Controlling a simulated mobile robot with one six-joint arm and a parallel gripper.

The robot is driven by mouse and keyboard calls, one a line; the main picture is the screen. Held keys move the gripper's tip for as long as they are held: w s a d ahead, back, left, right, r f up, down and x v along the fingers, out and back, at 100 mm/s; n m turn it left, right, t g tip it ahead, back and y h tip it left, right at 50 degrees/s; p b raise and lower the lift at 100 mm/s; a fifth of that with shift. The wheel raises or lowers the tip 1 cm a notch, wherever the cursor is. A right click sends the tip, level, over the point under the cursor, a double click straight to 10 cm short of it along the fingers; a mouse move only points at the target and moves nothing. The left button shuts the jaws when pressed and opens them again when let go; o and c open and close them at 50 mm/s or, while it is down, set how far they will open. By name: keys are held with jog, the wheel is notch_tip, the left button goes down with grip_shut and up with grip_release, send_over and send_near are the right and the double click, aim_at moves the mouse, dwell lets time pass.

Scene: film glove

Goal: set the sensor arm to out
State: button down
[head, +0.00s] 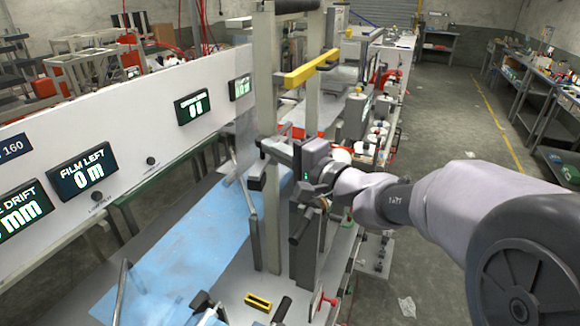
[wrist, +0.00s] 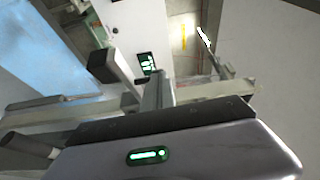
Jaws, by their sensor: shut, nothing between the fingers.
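My gripper (head: 272,151) is shut and empty, beside the upright posts over the blue film. In the wrist view its closed fingers (wrist: 157,92) point away above the housing with the green light. A short arm with a dark block end (wrist: 104,67) stands just left of the fingers. A dark block (head: 256,183) also shows just below my gripper in the head view. This looks like the sensor arm, but I cannot tell for sure. I cannot tell whether the fingers touch it. My wrist hides part of its mount.
Upright grey posts (head: 268,80) and a yellow bar (head: 309,68) stand close around my gripper. Blue film (head: 190,240) runs below. A white panel with displays (head: 82,172) stands at left. The floor (head: 450,110) at right is largely clear.

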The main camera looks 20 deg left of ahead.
jog(key=shift+s+a+f+b, duration=0.1)
jog(key=shift+s+a+b, duration=0.1)
jog(key=shift+a+b, duration=0.5)
jog(key=shift+s+a+b, duration=0.2)
jog(key=shift+a+b, duration=0.35)
jog(key=shift+b, duration=0.2)
jog(key=shift+a+b, duration=0.1)
jog(key=shift+b, duration=0.2)
jog(key=shift+r, duration=0.25)
